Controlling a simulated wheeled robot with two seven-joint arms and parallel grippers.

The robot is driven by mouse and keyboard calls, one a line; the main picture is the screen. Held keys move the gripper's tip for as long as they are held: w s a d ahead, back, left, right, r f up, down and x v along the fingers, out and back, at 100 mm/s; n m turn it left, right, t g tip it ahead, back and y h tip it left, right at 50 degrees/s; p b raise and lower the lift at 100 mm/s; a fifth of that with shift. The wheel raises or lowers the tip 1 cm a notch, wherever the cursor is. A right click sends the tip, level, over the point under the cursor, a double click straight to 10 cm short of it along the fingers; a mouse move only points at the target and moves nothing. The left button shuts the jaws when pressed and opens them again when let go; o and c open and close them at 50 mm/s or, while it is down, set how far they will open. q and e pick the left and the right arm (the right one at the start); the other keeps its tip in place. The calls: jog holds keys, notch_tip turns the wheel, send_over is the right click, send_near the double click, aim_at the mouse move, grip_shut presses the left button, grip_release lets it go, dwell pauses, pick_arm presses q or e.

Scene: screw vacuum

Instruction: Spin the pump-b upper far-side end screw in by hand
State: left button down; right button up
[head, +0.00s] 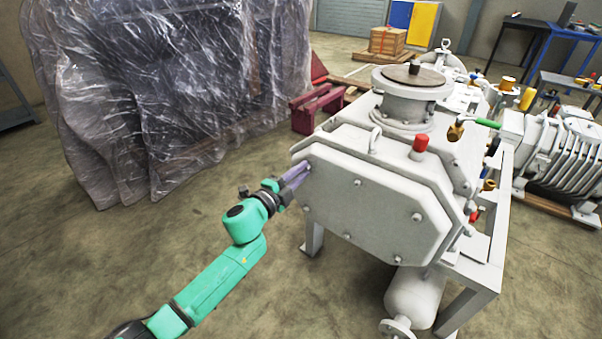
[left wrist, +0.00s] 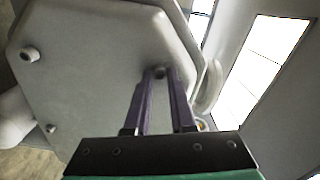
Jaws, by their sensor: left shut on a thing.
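The pump (head: 375,200), light grey, stands on a frame with its eight-sided end cover facing me. Several screw heads sit around the cover's edge, such as one at the upper middle (head: 358,182) and one at the right (head: 417,216). My left gripper (head: 303,170) is at the cover's upper left corner, its purple fingers shut on an end screw. In the left wrist view that dark screw (left wrist: 160,71) shows between the fingertips, against the cover (left wrist: 95,60). How deep the screw sits cannot be told. My right gripper is not in view.
A plastic-wrapped machine (head: 170,90) stands at the back left. A dark red stand (head: 318,108) is behind the pump. A grey cylinder (head: 413,295) hangs below the frame. Another ribbed pump (head: 555,150) stands at the right. The floor at the left front is clear.

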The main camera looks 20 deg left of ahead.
pick_arm(q)
jog(key=shift+f, duration=0.2)
jog(key=c, duration=0.8)
grip_release()
jog(key=shift+s+r, duration=0.1)
jog(key=shift+r, duration=0.05)
jog(key=shift+o, duration=0.2)
jog(key=v, duration=1.4)
jog(key=shift+s, duration=0.25)
jog(key=shift+a, duration=0.1)
